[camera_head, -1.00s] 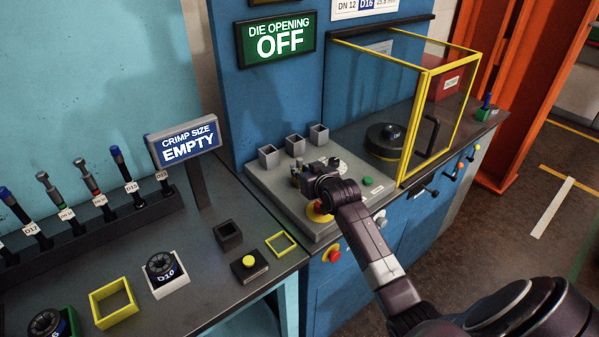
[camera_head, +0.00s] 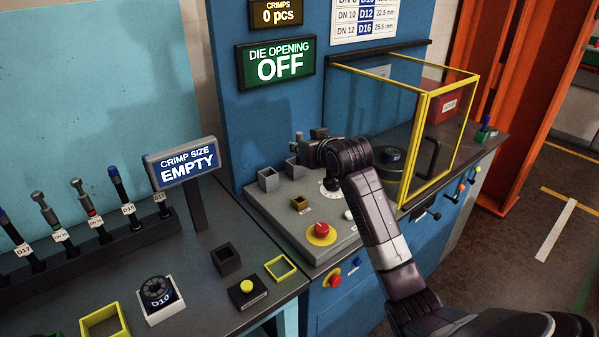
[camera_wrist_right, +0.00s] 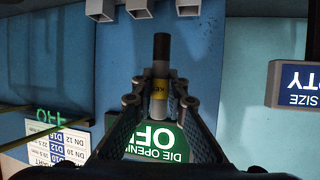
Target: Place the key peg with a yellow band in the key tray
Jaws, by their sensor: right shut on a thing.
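In the right wrist view my right gripper (camera_wrist_right: 160,97) is shut on the key peg (camera_wrist_right: 161,72). The peg has a dark end, a grey body and a yellow band marked KEY between the fingertips. In the head view my right gripper (camera_head: 300,146) is above the back of the grey console (camera_head: 275,215), near the small grey open boxes (camera_head: 268,179); the peg is hard to make out there. A small yellowish square holder (camera_head: 300,203) is on the console. A yellow-framed square tray (camera_head: 281,267) lies on the bench; I cannot tell which is the key tray. My left gripper is out of view.
A red stop button (camera_head: 321,233) is on the console. The yellow-edged guard (camera_head: 425,140) stands right of my arm. A sign reading EMPTY (camera_head: 183,166), a dark box (camera_head: 226,260) and a yellow button box (camera_head: 248,291) are on the bench. Pegs stand in a rack (camera_head: 90,255).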

